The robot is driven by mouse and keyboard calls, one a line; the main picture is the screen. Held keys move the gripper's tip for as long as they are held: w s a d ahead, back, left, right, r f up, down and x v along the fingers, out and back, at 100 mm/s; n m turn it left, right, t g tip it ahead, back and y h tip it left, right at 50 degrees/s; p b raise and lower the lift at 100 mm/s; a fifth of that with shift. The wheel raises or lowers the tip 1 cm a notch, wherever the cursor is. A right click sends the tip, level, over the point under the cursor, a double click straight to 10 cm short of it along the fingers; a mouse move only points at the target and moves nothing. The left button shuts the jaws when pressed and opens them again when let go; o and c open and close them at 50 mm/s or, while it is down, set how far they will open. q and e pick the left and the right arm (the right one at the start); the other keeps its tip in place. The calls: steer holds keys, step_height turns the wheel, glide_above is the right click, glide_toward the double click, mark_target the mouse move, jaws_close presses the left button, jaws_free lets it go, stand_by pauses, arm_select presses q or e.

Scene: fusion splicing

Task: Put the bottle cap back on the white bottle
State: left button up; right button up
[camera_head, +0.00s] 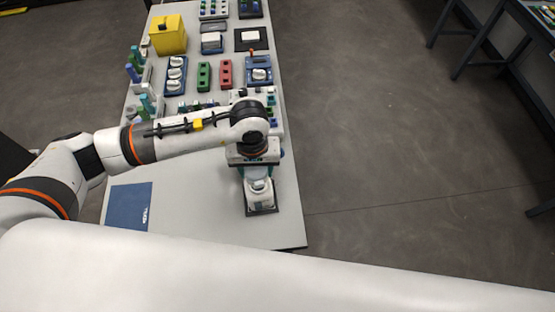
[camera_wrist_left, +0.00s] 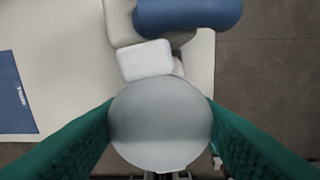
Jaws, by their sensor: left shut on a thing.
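The white bottle (camera_head: 260,198) stands upright on a small dark pad (camera_head: 250,212) near the front right of the table in the head view. My left gripper (camera_head: 258,173) points down directly above it. In the left wrist view, the teal fingers of my left gripper (camera_wrist_left: 160,125) are closed on the sides of the round pale grey bottle cap (camera_wrist_left: 160,122). The cap hides what is below it. I cannot tell whether the cap touches the bottle's mouth. My right gripper is not in view.
A blue booklet (camera_head: 130,206) lies at the table's left front. Green and red blocks (camera_head: 225,74), blue fixtures (camera_head: 258,70) and a yellow box (camera_head: 168,35) stand farther back. The bare table (camera_head: 195,205) between booklet and bottle is free. The table's right edge is close to the bottle.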

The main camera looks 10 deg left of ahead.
arm_select(q)
steer(key=shift+r, duration=0.2)
steer(key=shift+w+f, duration=0.1)
steer(key=shift+a+f, duration=0.15)
steer(key=shift+f, duration=0.3)
steer(key=shift+f+b, duration=0.3)
step_height(320, 180, down, 2)
steer(key=shift+b, duration=0.4)
steer(key=shift+f, duration=0.35)
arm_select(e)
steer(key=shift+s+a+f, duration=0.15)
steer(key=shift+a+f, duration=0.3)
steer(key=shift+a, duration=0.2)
arm_select(q)
steer(key=shift+f+b, duration=0.1)
steer(key=shift+b, duration=0.2)
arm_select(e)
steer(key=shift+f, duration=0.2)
